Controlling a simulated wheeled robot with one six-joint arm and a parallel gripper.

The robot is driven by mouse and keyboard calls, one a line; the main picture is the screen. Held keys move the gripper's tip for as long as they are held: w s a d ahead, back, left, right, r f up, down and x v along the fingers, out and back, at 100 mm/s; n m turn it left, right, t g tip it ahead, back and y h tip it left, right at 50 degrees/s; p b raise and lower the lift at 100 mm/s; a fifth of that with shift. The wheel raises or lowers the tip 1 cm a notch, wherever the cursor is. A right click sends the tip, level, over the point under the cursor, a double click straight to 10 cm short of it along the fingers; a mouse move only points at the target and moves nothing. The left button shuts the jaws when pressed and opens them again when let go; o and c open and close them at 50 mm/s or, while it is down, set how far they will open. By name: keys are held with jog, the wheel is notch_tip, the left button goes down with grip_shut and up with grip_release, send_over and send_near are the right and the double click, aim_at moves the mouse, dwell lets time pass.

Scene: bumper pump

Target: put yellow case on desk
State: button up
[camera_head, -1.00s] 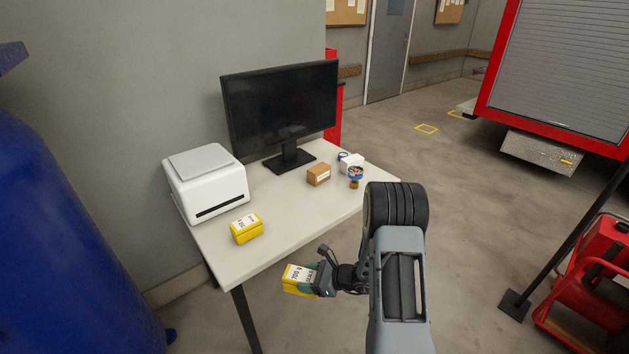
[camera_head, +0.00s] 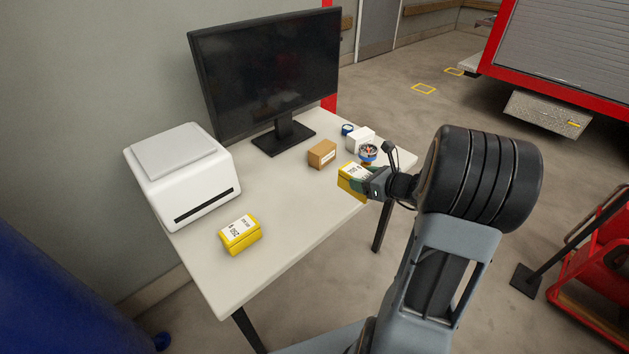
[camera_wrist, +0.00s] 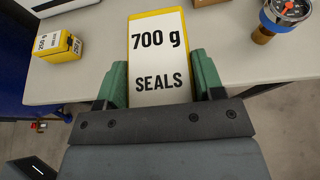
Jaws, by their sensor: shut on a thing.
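My gripper (camera_head: 364,184) is shut on a yellow case (camera_head: 352,176) with a white label, at the right front edge of the desk (camera_head: 290,215). In the wrist view the held case (camera_wrist: 159,60) reads "700 g SEALS" and sits between the green fingers of my gripper (camera_wrist: 161,82). Its far part overlaps the desk top (camera_wrist: 105,78) in that view. I cannot tell whether it touches the desk.
A white printer (camera_head: 180,175) and a black monitor (camera_head: 268,75) stand at the back of the desk. A brown box (camera_head: 322,154), a white box (camera_head: 360,138) and a gauge (camera_head: 367,153) stand close to the held case. The desk's front middle is clear.

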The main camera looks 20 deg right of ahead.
jog(key=x, duration=0.2)
jog(key=d+x, duration=0.1)
jog(key=x, duration=0.5)
jog(key=shift+w+d+f, duration=0.1)
jog(key=shift+w+d, duration=0.2)
jog(key=shift+w+a+f, duration=0.2)
jog(key=shift+w+f, duration=0.7)
jog(key=shift+f, duration=0.1)
jog(key=shift+w+a+f, duration=0.25)
jog(key=shift+w+f, duration=0.65)
jog(key=shift+f, duration=0.1)
jog(key=shift+w+a+f, duration=0.2)
jog(key=shift+w+f, duration=0.7)
jog(key=shift+f, duration=1.7)
jog(key=shift+f, duration=0.2)
jog(key=o, duration=1.4)
jog(key=shift+r, duration=0.1)
